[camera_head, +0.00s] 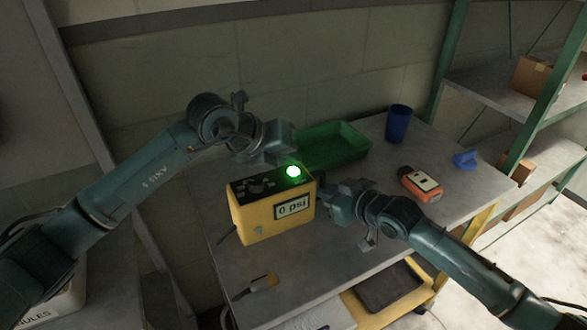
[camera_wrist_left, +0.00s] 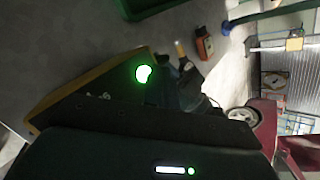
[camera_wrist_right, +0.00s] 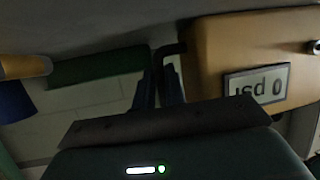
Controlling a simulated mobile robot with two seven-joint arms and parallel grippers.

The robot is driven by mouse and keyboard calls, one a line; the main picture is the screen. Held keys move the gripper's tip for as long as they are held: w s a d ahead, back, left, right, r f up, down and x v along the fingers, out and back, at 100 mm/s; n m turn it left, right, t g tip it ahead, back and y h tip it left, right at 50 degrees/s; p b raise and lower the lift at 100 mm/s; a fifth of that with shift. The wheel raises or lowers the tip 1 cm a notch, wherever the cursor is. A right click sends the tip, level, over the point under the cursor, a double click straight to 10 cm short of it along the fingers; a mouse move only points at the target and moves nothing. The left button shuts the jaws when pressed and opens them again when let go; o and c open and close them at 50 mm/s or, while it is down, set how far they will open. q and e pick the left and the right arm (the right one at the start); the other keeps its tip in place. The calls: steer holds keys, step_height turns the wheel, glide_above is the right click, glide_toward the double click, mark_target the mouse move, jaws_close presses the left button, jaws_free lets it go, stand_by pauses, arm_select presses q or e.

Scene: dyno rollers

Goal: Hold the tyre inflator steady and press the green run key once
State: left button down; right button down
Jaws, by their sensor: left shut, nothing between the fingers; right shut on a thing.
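The tyre inflator (camera_head: 268,218) is a yellow box with a dark top and a "0 psi" display, standing upright on the grey bench. Its round green run key (camera_head: 292,171) glows on top near the right end; it also shows in the left wrist view (camera_wrist_left: 143,73). My left gripper (camera_head: 287,156) is shut and empty, just above and behind the key; I cannot tell whether it touches. My right gripper (camera_head: 333,196) is at the inflator's right end. In the right wrist view, its fingers (camera_wrist_right: 160,85) are shut on a dark side handle (camera_wrist_right: 172,48) of the inflator.
A green tray (camera_head: 335,145) lies behind the inflator. A blue cup (camera_head: 398,123), an orange device (camera_head: 420,184) and a small blue item (camera_head: 465,159) stand to the right. Green-posted shelves (camera_head: 500,90) rise at the right.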

steer(key=shift+f, duration=0.1)
arm_select(q)
step_height(320, 180, up, 5)
steer(key=shift+r, duration=0.1)
stand_by(0.6)
stand_by(0.4)
arm_select(e)
steer(key=c, duration=1.4)
jaws_free()
steer(key=shift+o, duration=0.2)
steer(key=shift+s+d, duration=0.1)
